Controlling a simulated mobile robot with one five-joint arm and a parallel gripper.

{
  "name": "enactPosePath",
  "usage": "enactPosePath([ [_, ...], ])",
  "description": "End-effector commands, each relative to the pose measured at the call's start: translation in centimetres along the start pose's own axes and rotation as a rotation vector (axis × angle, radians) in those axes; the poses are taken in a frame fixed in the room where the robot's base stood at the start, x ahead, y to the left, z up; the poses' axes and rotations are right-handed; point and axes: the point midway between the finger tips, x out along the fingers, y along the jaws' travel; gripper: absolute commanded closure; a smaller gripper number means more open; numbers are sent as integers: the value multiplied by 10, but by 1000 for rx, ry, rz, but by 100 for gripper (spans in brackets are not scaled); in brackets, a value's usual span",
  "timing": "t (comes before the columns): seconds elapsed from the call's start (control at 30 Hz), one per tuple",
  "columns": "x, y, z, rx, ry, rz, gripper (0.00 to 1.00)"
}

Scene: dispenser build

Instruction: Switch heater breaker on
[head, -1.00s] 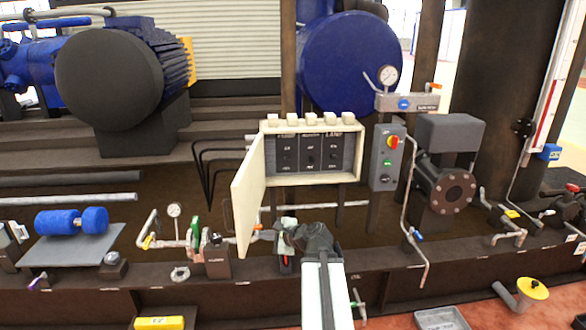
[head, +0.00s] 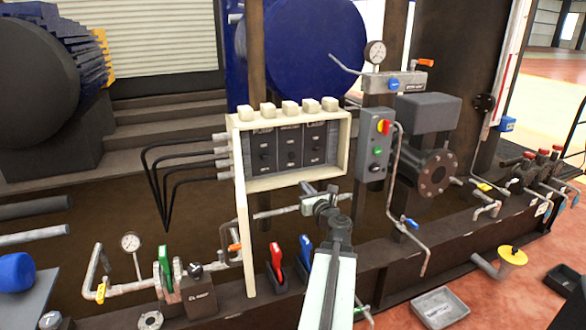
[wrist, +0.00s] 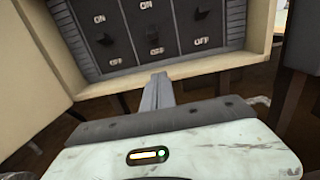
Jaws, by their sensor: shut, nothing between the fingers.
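The open breaker box (head: 341,150) has a cream frame and three dark breakers side by side; it also shows in the wrist view (wrist: 215,62). The labels above the breakers are too blurred to read surely, so I cannot tell which is the heater. In the wrist view ON is marked above and OFF below. The left breaker switch (wrist: 103,39) and middle breaker switch (wrist: 154,44) look low; the right breaker switch (wrist: 201,14) is higher. My gripper (head: 308,188) is shut and empty, just below the box. Its closed fingertips (wrist: 158,78) point at the lower rim, under the middle breaker.
The box door (head: 243,215) hangs open on the left, nearly edge-on. A grey control box (head: 375,145) with a red-yellow knob stands at the right. Red (head: 276,258) and blue (head: 306,250) handles stand below, with pipes around. Space before the breakers is clear.

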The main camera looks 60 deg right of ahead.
Motion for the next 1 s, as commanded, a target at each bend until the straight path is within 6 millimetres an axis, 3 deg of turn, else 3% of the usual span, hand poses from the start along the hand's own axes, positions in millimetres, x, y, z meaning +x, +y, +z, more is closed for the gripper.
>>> enactPosePath([
  [0.27, 16, -2, 0, -2, 1, 0, 100],
  [0.7, 106, -5, 0, -3, 1, -1, 100],
  [0.8, 91, -3, 30, -3, 1, -4, 100],
  [1.0, 86, -3, 40, -3, 1, -4, 100],
])
